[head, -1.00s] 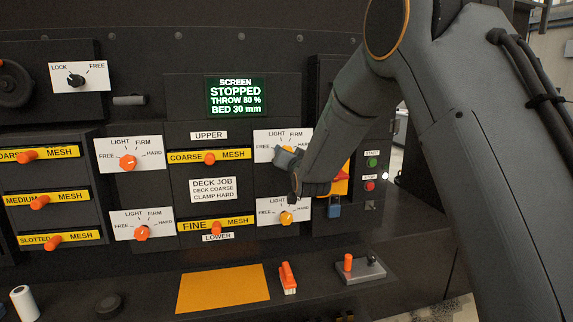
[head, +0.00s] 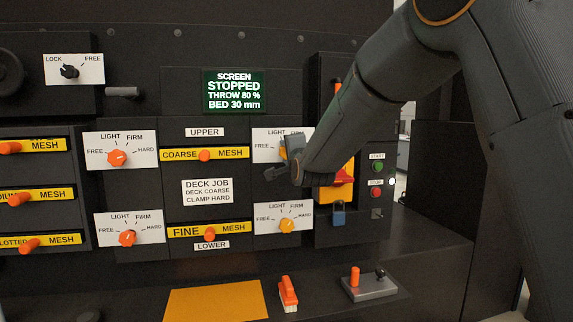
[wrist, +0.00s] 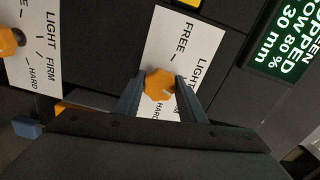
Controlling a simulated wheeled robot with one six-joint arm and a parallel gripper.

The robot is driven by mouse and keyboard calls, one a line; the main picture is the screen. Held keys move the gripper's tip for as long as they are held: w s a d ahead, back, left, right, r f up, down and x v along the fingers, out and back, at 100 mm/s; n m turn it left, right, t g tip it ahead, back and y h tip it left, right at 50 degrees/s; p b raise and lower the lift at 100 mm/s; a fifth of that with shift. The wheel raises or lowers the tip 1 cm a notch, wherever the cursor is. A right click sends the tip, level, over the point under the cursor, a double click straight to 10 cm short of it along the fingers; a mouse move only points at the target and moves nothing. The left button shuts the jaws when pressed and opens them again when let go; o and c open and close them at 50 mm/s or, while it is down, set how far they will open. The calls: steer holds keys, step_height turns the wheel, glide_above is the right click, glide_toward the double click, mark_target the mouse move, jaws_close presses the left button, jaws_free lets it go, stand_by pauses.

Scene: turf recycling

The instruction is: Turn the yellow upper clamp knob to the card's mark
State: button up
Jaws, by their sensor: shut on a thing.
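The yellow upper clamp knob (wrist: 160,85) sits between my gripper's two fingers (wrist: 158,96) in the wrist view, and they are shut on it. A pale pointer line shows on its face, but its exact setting is hard to read. In the head view my gripper (head: 284,160) covers most of this knob and the plate's right side. The card (head: 207,191) reads DECK JOB, DECK COARSE, CLAMP HARD.
The lower yellow knob (head: 286,226) is just below my gripper. Orange knobs (head: 117,158) are on the left dials. A red and yellow switch (head: 341,182) is close to the right of my wrist. The screen (head: 234,91) reads STOPPED. A shelf with an orange-handled brush (head: 288,292) runs below.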

steer(key=m+b, duration=0.4)
steer(key=b, duration=0.1)
steer(key=m+b, duration=0.2)
steer(key=b, duration=0.1)
steer(key=shift+f+m, duration=0.25)
steer(key=shift+m, duration=0.05)
steer(key=m+b, duration=0.3)
steer(key=b, duration=0.1)
steer(key=shift+b, duration=0.3)
steer(key=m+b, duration=0.1)
steer(key=b, duration=0.2)
steer(key=shift+r+m, duration=0.1)
steer(key=shift+m, duration=0.3)
steer(key=o, duration=1)
steer(key=shift+r, duration=0.1)
steer(key=shift+o, duration=0.2)
steer(key=shift+s, duration=0.1)
steer(key=b+v, duration=0.1)
steer(key=v, duration=0.6)
steer(key=shift+s, duration=0.35)
